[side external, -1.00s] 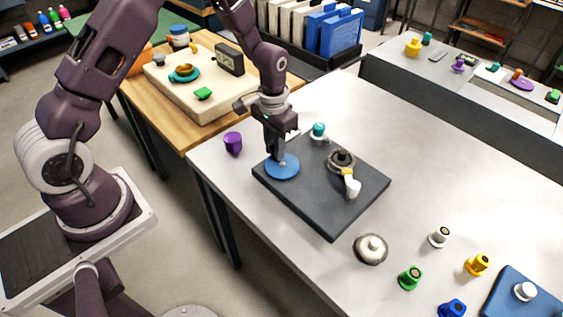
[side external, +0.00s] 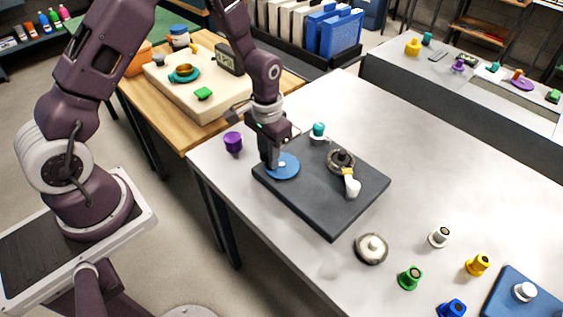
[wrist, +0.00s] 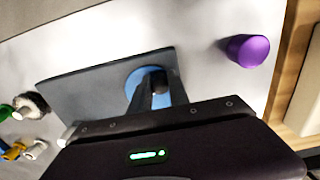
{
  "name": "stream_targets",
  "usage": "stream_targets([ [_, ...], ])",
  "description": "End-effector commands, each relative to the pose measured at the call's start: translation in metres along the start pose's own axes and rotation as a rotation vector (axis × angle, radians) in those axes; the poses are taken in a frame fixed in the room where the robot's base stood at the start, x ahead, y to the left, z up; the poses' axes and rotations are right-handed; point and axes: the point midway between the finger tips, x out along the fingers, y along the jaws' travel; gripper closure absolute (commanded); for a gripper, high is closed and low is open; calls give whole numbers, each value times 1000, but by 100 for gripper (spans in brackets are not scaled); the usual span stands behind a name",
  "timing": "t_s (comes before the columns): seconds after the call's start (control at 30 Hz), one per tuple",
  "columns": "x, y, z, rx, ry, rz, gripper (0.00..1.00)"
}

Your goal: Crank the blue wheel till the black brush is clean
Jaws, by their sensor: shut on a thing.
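The blue wheel (side external: 285,168) lies flat on the left part of a dark grey board (side external: 325,218). It also shows in the wrist view (wrist: 178,92). My gripper (side external: 271,163) points down at the wheel's left rim, shut on the wheel's crank knob, which the fingers (wrist: 152,90) mostly hide. A black round brush (side external: 341,160) stands on the board right of the wheel. A white piece with a yellow band (side external: 351,183) is beside the brush. I cannot tell how clean the brush is.
A purple cup (side external: 233,142) stands left of the board. A teal-topped piece (side external: 319,130) is at the board's far edge. A round pale-topped brush (side external: 371,248) and green (side external: 410,278), yellow (side external: 477,264) and blue (side external: 453,308) pieces stand nearer.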

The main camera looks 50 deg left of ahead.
Motion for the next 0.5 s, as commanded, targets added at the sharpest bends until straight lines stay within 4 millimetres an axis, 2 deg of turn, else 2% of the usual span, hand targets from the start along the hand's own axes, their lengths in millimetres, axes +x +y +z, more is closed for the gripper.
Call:
stream_targets([
  [0.13,0,8,8,1,-8,-2,100],
  [0.37,0,9,8,0,-7,-1,100],
  [0.5,-1,18,9,3,-6,-1,100],
])
